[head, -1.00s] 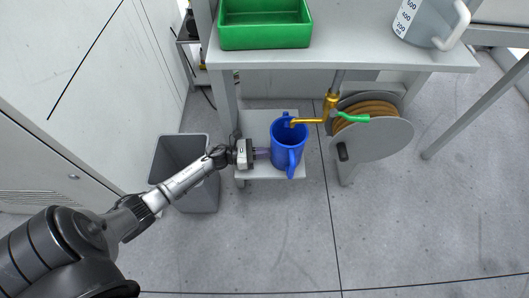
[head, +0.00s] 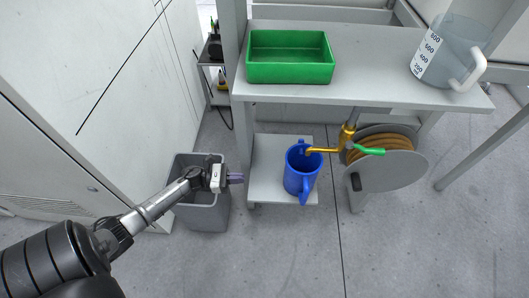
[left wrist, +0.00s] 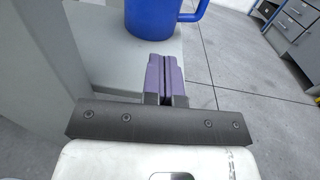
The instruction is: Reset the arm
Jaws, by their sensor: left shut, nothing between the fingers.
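My left gripper (head: 236,178) is left of the blue jug, apart from it, with a gap of bare shelf between them. Its purple fingers are together and empty, as the left wrist view (left wrist: 166,78) also shows. The blue jug (head: 297,172) stands upright on the low grey shelf (head: 270,150), under the brass tap (head: 325,150) with the green lever. The lower part of the jug (left wrist: 155,18) shows at the top of the left wrist view. My right gripper is not in view.
A grey bin (head: 207,215) stands on the floor under my left forearm. The table (head: 375,85) above carries a green tray (head: 290,73) and a clear measuring jug (head: 449,58). A hose reel (head: 400,172) is right of the tap. Floor in front is clear.

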